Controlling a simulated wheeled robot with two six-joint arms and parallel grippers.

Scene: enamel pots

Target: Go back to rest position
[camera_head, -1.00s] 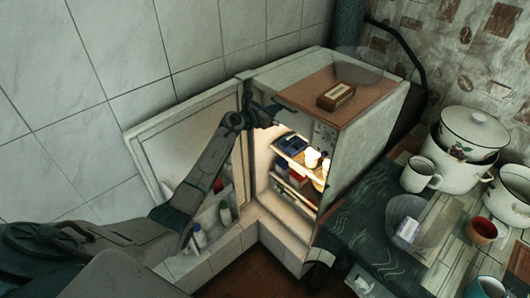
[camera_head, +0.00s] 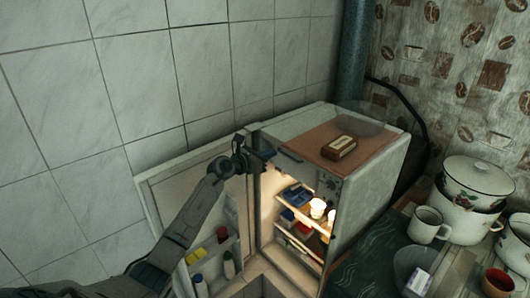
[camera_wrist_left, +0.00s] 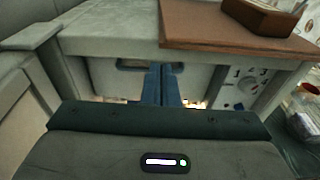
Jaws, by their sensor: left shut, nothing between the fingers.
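My left gripper (camera_head: 263,157) is at the top front of the open fridge (camera_head: 377,185), near its upper front edge. In the left wrist view its two blue fingers (camera_wrist_left: 161,84) are together, shut with nothing between them. They point at the fridge's upper inner part, just below the top edge. I cannot tell whether they touch it. My left arm reaches up from the lower left across the open fridge door (camera_head: 180,200). My right gripper is not in view.
The lit fridge holds several items on its shelves. A brown box (camera_head: 339,147) lies on the fridge top. Enamel pots (camera_head: 474,184) and a white mug (camera_head: 427,225) stand on the table at the right. A tiled wall (camera_head: 150,80) is behind.

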